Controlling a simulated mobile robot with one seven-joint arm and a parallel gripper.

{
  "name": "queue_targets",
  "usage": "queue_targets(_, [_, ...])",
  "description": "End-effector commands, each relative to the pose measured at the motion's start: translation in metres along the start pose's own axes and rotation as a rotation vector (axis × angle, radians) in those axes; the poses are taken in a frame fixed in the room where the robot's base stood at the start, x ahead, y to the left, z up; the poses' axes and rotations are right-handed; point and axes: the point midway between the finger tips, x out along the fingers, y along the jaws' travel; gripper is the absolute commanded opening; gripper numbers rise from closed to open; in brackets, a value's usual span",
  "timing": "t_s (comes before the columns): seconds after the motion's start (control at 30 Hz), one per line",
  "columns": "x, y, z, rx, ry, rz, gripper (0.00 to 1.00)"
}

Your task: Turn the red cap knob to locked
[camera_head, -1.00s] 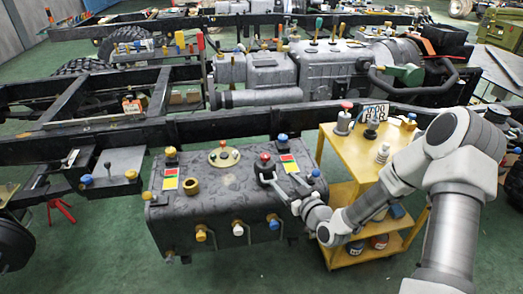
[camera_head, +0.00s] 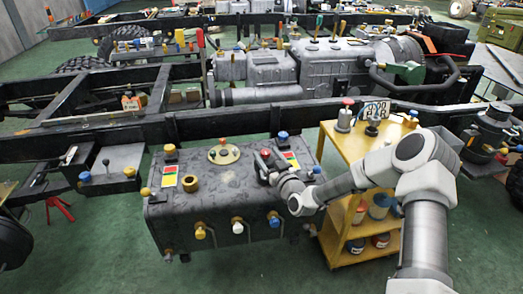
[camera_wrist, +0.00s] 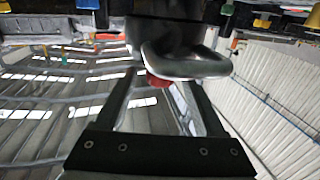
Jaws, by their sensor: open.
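The red cap knob (camera_head: 265,153) sits near the right end of the top of the dark tank (camera_head: 215,205), next to a red, yellow and green label (camera_head: 291,160). My gripper (camera_head: 268,172) is right at it from the front right, and my wrist partly hides the knob's base. In the wrist view a small red part of the knob (camera_wrist: 157,81) shows between the two fingers of my gripper (camera_wrist: 160,85), under a dark rounded body. The fingers are open. I cannot tell whether either finger touches the knob.
A blue knob (camera_head: 282,136) stands just behind the label. A brass ring (camera_head: 190,183) and a round plate with small knobs (camera_head: 223,154) are further left. A yellow cart (camera_head: 345,150) stands close on the right. A black frame rail (camera_head: 220,125) runs behind the tank.

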Motion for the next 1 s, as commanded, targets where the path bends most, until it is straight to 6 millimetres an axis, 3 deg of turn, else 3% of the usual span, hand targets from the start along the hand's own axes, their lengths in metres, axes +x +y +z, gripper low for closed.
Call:
queue_targets(0.1, [0.021,-0.001,0.002,0.001,0.001,0.000,0.71])
queue_targets(0.3, [0.042,0.000,0.001,0.000,0.000,-0.001,0.71])
queue_targets(0.7, [0.049,0.000,0.000,0.001,-0.001,-0.001,0.71])
queue_targets(0.77, [0.049,0.000,0.000,0.001,-0.001,-0.001,0.64])
queue_targets(1.0, [0.049,0.000,0.000,0.001,-0.001,-0.001,0.21])
